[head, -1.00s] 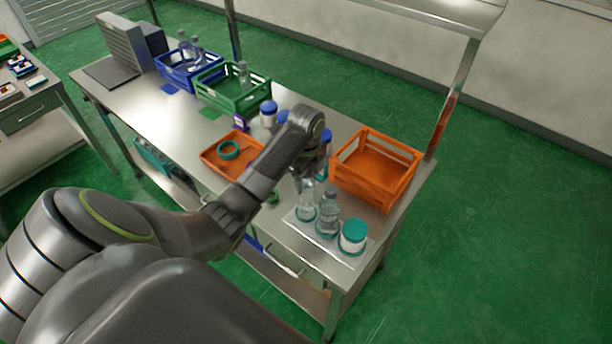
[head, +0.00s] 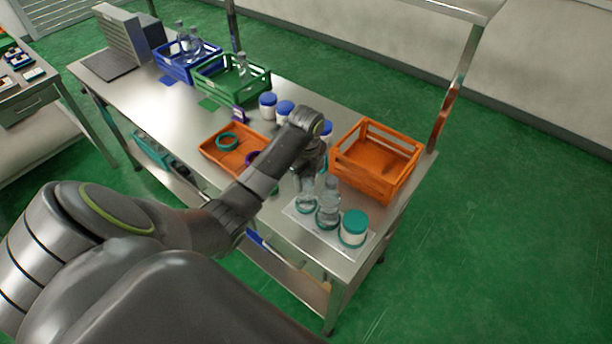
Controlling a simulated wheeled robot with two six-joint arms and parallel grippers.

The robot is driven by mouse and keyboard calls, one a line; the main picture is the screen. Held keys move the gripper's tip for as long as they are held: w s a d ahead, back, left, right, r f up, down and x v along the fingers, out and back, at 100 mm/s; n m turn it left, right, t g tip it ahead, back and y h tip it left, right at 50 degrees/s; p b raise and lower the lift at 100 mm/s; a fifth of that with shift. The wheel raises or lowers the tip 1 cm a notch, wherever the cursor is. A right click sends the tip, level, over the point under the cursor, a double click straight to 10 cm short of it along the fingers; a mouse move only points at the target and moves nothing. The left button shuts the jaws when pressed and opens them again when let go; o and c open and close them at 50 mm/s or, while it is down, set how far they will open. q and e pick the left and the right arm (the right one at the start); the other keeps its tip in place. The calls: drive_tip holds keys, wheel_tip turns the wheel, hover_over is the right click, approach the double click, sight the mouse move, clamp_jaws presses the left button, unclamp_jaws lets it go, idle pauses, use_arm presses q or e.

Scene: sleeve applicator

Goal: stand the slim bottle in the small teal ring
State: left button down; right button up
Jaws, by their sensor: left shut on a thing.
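The slim clear bottle (head: 306,197) is upright under my left gripper (head: 307,176), which is shut on its upper part. A small teal ring (head: 304,210) shows at the bottle's base on the white mat (head: 292,210). The bottle's foot looks to be at the ring, but I cannot tell whether it rests fully inside. My left wrist hides the bottle's top. My right gripper is not in view.
A wider clear bottle (head: 328,205) and a teal-lidded jar (head: 354,228) stand close on the right. An orange crate (head: 375,162) is behind them. An orange tray (head: 215,154) with rings lies left. Blue-lidded jars (head: 268,106) stand behind my arm.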

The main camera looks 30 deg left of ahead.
use_arm(q)
drive_tip(key=c, duration=0.6)
unclamp_jaws()
drive_tip(key=shift+c, duration=0.2)
drive_tip(key=shift+o, duration=0.4)
drive_tip(key=o, duration=0.4)
drive_tip(key=shift+r, duration=0.15)
wheel_tip(320, 180, up, 2)
drive_tip(key=p, duration=0.3)
drive_tip(key=shift+r, duration=3.4)
